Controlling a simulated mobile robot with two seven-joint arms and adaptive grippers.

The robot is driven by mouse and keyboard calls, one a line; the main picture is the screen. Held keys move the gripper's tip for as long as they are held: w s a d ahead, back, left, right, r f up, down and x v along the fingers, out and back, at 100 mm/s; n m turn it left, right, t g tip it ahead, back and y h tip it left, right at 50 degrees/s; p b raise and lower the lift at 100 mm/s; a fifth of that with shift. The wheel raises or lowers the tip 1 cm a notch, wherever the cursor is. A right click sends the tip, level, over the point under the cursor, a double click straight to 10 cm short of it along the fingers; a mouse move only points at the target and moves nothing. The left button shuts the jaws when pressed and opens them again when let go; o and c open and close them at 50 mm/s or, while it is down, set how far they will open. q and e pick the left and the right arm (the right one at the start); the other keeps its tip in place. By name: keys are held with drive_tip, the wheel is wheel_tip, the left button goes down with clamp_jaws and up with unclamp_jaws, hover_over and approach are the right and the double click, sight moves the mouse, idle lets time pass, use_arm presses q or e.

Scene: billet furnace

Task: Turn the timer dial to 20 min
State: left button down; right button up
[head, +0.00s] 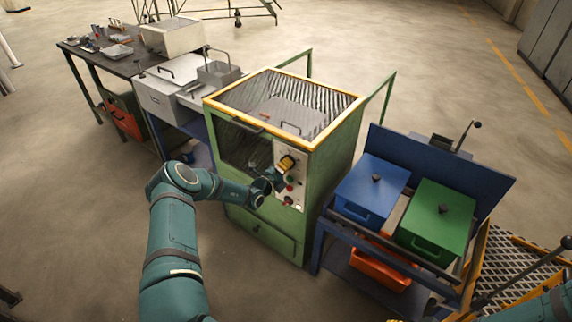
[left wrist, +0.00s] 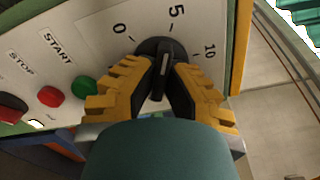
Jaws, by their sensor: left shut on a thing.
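The timer dial (left wrist: 161,66) is a black knob with a pale line on the furnace's light control panel (left wrist: 70,30). The marks 0, 5 and 10 show around it, and the line points roughly toward 5. Other marks are hidden by my gripper. My left gripper (left wrist: 165,88) has yellow fingers with dark pads, shut on the knob from both sides. In the head view my left gripper (head: 286,164) is at the panel on the green furnace (head: 322,170). My right arm shows only at the bottom right edge; its gripper cannot be made out.
Below the dial in the head view, beside it in the wrist view, are a green button (left wrist: 83,86), a red button (left wrist: 50,96) and a larger red stop button (left wrist: 10,107). A blue box (head: 371,186) and a green box (head: 437,218) stand on a cart to the right.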

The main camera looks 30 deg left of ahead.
use_arm(q)
drive_tip(key=m+p, duration=0.1)
drive_tip(key=m, duration=0.4)
drive_tip(key=shift+m, duration=0.4)
drive_tip(key=m+p, duration=0.1)
drive_tip(key=m, duration=0.3)
drive_tip(key=shift+a, duration=0.1)
drive_tip(key=m+p, duration=0.1)
drive_tip(key=m, duration=0.4)
drive_tip(key=m+p, duration=0.1)
drive_tip(key=m, duration=0.3)
drive_tip(key=shift+a, duration=0.1)
drive_tip(key=m+p, duration=0.1)
drive_tip(key=m, duration=0.4)
drive_tip(key=shift+w+r+p, duration=0.1)
drive_tip(key=shift+r+p, duration=0.05)
drive_tip(key=shift+p, duration=0.15)
drive_tip(key=m+p, duration=0.1)
drive_tip(key=m, duration=0.3)
drive_tip(key=shift+a+m, duration=0.1)
drive_tip(key=shift+m, duration=0.2)
drive_tip(key=m+p, duration=0.2)
drive_tip(key=m, duration=0.2)
drive_tip(key=shift+r, duration=0.15)
drive_tip(key=shift+m+p, duration=0.8)
drive_tip(key=shift+m, duration=1.5)
